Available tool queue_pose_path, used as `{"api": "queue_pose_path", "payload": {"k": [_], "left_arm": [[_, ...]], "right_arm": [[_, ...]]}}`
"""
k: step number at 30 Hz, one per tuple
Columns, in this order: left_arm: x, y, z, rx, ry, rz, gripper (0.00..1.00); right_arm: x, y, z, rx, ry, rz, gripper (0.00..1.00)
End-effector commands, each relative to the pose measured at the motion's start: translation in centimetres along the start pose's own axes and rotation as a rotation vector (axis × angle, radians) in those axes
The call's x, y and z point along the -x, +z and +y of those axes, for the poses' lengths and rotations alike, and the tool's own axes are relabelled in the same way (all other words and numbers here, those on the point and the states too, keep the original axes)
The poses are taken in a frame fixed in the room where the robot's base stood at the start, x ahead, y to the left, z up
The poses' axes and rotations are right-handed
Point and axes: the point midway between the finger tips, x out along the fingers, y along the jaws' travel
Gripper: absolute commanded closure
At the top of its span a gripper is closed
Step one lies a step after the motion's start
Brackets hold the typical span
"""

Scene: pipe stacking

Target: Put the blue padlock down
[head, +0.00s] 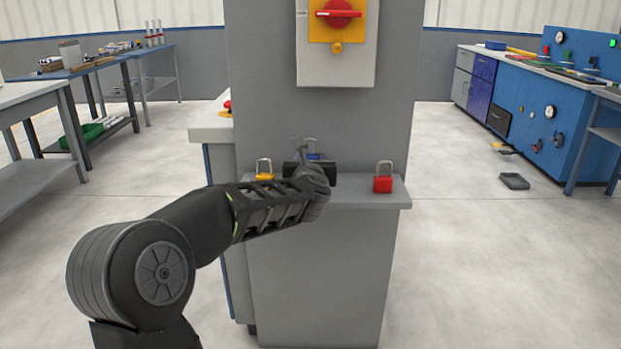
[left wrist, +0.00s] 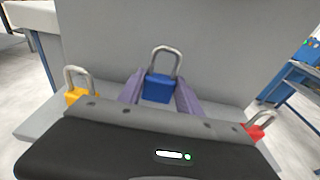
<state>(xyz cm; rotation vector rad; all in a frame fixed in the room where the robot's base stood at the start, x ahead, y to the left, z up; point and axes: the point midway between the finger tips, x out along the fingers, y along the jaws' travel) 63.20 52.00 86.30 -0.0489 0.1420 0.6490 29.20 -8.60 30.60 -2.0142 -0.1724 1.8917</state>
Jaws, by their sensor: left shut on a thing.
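The blue padlock (left wrist: 157,88) stands upright between the two fingers of my left gripper (left wrist: 160,95) in the left wrist view, its shackle up. In the head view only a little of the blue padlock (head: 314,156) shows behind my left gripper (head: 312,162). The gripper is shut on it, over the grey ledge (head: 350,192). I cannot tell whether the padlock's base touches the ledge. My right gripper is in neither view.
A yellow padlock (head: 264,170) stands left and a red padlock (head: 383,178) right on the ledge. A grey panel (head: 270,80) rises behind, with a red-handled switch (head: 338,13). Workbenches stand at both sides. A dark tray (head: 514,181) lies on the floor.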

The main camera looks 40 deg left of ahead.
Motion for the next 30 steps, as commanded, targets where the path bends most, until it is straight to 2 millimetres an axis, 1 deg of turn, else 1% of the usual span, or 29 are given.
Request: {"api": "queue_pose_path", "payload": {"k": [1,3,7,17,22,23,30], "left_arm": [[-0.2,-1.2,0.0,-0.003,0.0,0.002,1.0],[-0.4,-2.4,0.0,-0.002,-0.001,0.002,1.0],[-0.6,-4.1,0.1,-0.001,0.0,0.001,1.0],[-0.6,-4.2,0.0,-0.001,-0.001,-0.001,1.0],[-0.7,-4.7,0.0,0.0,-0.001,-0.001,1.0],[-0.7,-4.6,0.0,0.0,-0.001,0.0,0.57],[-0.7,-4.5,0.0,-0.001,-0.001,0.0,0.38]], "right_arm": [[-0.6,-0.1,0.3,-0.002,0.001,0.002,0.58],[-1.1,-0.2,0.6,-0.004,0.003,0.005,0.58],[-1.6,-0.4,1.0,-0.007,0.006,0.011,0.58],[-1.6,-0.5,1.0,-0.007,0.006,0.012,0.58],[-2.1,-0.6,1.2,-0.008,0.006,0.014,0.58],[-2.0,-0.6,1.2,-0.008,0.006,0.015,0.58],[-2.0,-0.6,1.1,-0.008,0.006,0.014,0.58]]}}
